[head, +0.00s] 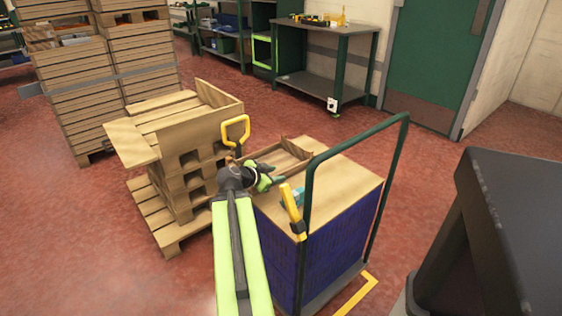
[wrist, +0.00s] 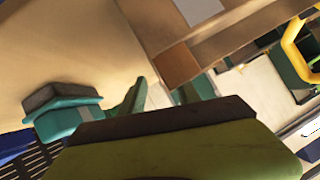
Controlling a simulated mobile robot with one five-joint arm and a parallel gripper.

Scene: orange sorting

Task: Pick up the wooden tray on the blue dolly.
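The blue dolly (head: 340,225) has a flat wooden top and a dark green push handle. The wooden tray (head: 290,158), low and brown-rimmed, lies on the far left part of that top, partly hidden behind my gripper. My gripper (head: 274,180) is over the dolly top at the tray's near side. In the wrist view the tray's brown wall and corner (wrist: 178,62) are just beyond my fingertips (wrist: 165,88). The fingers stand apart, with nothing clearly held between them. I cannot tell whether they touch the tray.
A teal item (head: 298,196) and a yellow tool (head: 292,212) are at the dolly's near edge. A yellow loop handle (head: 235,131) rises behind my gripper. Stacked wooden pallets (head: 180,205) stand close on the left.

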